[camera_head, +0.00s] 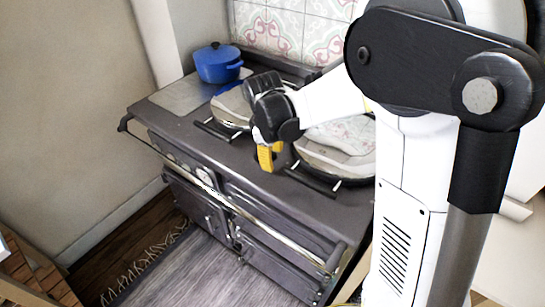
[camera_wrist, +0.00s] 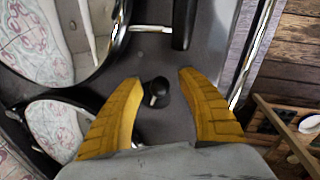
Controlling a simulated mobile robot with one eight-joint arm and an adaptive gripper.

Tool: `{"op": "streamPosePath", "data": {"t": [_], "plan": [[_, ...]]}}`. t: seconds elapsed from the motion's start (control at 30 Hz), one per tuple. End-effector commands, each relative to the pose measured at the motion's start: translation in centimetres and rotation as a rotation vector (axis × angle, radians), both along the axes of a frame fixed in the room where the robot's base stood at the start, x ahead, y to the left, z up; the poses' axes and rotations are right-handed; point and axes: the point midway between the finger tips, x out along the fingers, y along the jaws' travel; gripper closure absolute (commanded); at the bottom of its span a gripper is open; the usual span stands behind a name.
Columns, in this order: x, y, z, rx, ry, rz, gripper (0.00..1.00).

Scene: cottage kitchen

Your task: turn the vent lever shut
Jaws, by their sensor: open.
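A small black knob-like lever (camera_wrist: 157,92) stands on the dark stove top (camera_wrist: 160,58), with a light mark on its side. In the wrist view it lies between the yellow fingers of my gripper (camera_wrist: 158,77), with a gap on both sides. My gripper is open and holds nothing. In the head view my gripper (camera_head: 266,158) points down over the front middle of the stove top, between the two round lids. The lever is hidden or too small to tell there. I cannot tell its exact height below the fingertips.
Two round hotplate lids, left (camera_head: 232,108) and right (camera_head: 340,145), have handles at the front close to my gripper. A blue pot (camera_head: 218,63) stands at the back left. A metal rail (camera_head: 205,185) runs along the stove front. Floor in front is clear.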

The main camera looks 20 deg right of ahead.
Motion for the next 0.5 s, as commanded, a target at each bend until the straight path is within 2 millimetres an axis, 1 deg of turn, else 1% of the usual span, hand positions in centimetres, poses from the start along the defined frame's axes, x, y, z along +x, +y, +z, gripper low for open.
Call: {"op": "streamPosePath", "data": {"t": [0.03,0.07,0.1,0.17,0.2,0.5], "plan": [[0.0,0.0,0.02,0.0,0.0,0.0,0.54],[0.0,0.0,0.03,0.0,0.0,0.0,0.58],[0.0,0.0,0.03,0.0,0.0,0.0,0.71],[0.0,0.01,0.03,0.0,0.0,0.0,0.89],[0.0,0.01,0.03,0.0,0.0,0.0,1.0],[-0.01,0.11,0.05,0.001,-0.001,-0.015,1.0]]}}
